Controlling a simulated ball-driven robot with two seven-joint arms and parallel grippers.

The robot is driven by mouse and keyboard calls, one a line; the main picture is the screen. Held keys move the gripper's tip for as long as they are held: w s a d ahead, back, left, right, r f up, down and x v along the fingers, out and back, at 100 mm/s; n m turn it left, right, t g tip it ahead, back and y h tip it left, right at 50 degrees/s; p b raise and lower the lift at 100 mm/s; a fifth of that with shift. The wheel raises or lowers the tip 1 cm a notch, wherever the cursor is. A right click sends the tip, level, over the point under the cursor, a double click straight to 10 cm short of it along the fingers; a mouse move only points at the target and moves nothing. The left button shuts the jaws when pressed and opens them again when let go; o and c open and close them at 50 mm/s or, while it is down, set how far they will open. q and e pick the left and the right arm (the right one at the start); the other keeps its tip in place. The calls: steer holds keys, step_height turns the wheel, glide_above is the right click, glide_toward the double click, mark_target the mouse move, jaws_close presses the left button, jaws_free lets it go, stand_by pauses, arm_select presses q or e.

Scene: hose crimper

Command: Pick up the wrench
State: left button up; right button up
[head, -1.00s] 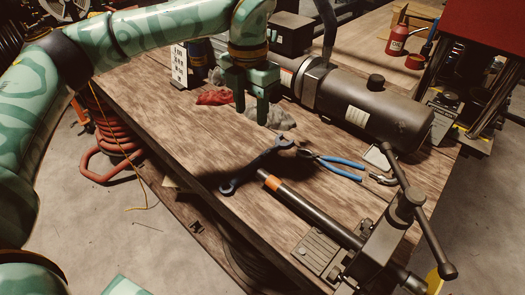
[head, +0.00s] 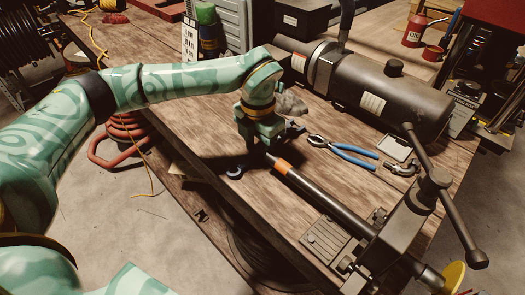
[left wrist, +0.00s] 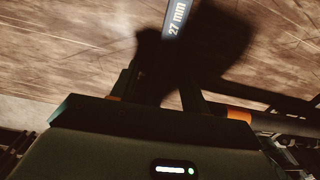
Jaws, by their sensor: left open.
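The wrench (head: 235,172) is dark blue and lies slantwise on the wooden workbench. In the head view its near end shows to the lower left of my left gripper (head: 258,146), and its far end sticks out to the upper right. The gripper hides the middle of its handle. My left gripper is open, pointing down, low over the handle. In the left wrist view the handle (left wrist: 177,20), marked "27 mm", runs down toward the gap between the open fingers (left wrist: 158,88). I cannot tell whether the fingers touch it. My right gripper is not in view.
A dark pipe with an orange band (head: 283,166) lies close to the right of the gripper, running to a vise (head: 410,225). Blue-handled pliers (head: 345,149) and a black tank (head: 390,95) are farther right. Bare bench (head: 185,120) lies to the left.

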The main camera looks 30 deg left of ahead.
arm_select(q)
steer(key=shift+c, duration=0.9)
jaws_close()
steer(key=shift+r, duration=0.1)
